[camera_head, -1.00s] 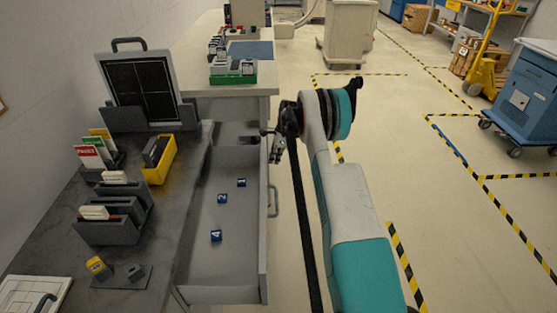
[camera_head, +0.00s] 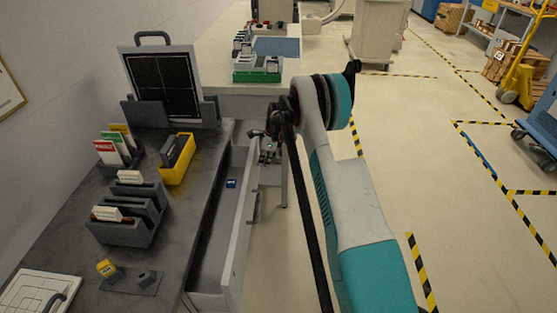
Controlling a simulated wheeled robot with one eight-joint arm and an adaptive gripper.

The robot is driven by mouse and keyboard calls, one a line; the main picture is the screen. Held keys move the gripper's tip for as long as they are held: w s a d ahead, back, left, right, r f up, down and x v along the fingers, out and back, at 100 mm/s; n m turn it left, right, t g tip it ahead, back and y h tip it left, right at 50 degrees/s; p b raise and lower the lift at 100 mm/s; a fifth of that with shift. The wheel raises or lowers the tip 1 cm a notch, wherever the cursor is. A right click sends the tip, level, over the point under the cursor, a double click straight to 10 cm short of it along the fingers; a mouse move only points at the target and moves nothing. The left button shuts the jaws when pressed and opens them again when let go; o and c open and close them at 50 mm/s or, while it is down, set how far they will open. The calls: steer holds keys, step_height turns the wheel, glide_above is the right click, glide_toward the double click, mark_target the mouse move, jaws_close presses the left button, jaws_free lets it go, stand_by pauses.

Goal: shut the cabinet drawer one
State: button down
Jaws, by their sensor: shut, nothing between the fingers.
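The cabinet drawer (camera_head: 238,240) stands partly open at the right side of the dark-topped cabinet, showing a narrow strip of its inside. A blue block (camera_head: 231,183) with a white mark lies in it; the rest of the inside is hidden behind the drawer front. Its handle (camera_head: 256,207) is on the outer face. My gripper (camera_head: 268,153) is shut and empty at the far end of the drawer front, pointing down. Whether it touches the front cannot be told. My arm hides part of the area to its right.
The cabinet top holds a yellow bin (camera_head: 177,160), grey file holders (camera_head: 125,222), a dark framed panel (camera_head: 163,88) and a small grey plate (camera_head: 133,280). A light table (camera_head: 240,92) stands beyond. Floor to the right is open, with striped tape; a blue cart (camera_head: 540,125) stands far right.

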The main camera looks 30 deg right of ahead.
steer(key=shift+w+a, duration=0.55)
steer(key=shift+a, duration=0.3)
steer(key=shift+w+a, duration=0.55)
steer(key=shift+a, duration=0.25)
